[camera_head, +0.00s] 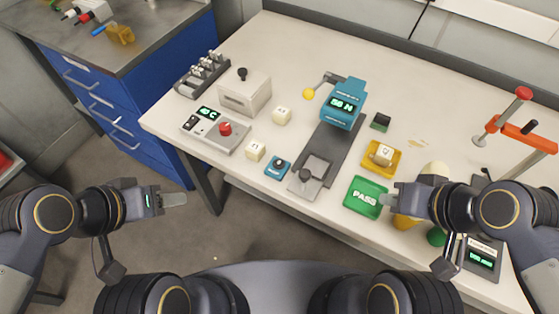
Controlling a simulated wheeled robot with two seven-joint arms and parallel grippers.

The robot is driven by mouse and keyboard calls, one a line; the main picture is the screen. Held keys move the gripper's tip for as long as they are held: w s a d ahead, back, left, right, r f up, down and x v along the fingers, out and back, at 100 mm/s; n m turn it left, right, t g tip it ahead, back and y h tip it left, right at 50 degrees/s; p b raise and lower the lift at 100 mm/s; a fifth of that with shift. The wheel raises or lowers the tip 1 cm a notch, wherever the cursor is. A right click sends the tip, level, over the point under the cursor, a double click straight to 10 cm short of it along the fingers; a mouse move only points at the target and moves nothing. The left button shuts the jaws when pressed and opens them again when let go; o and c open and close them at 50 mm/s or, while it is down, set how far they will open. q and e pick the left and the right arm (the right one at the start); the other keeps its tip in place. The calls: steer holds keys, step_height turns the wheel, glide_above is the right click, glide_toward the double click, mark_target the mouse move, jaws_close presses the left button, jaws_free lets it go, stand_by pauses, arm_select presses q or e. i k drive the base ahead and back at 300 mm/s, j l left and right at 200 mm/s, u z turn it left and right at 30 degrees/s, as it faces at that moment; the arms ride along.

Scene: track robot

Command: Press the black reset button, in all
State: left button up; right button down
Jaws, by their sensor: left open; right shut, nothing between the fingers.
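No label reading reset is legible, so I cannot tell which dark part is the black reset button. Dark parts in view are a round black knob (242,73) on a pale box, a dark knob (305,176) at the front of the teal press's base, and a small dark block (380,121) right of the press. A small blue box (278,166) has a dark round top. My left gripper (183,199) is open and empty over the floor, left of the table. My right gripper (386,199) is shut and empty at the right edge of the green PASS tray.
The white table (300,50) holds a teal press (343,103), a control box with a red button (225,129), white cubes (282,116), a yellow tray (396,160), the green PASS tray (361,197) and an orange clamp (525,135). A display unit (481,258) sits beside my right arm.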

mark_target(278, 163)
steer(key=k+j, duration=0.1)
steer(key=j, duration=0.3)
steer(key=k+j, duration=0.1)
steer(key=j, duration=0.25)
steer(key=k+j, duration=0.1)
steer(key=j, duration=0.3)
steer(key=k+j, duration=0.1)
steer(key=j, duration=0.3)
steer(key=l+u, duration=0.05)
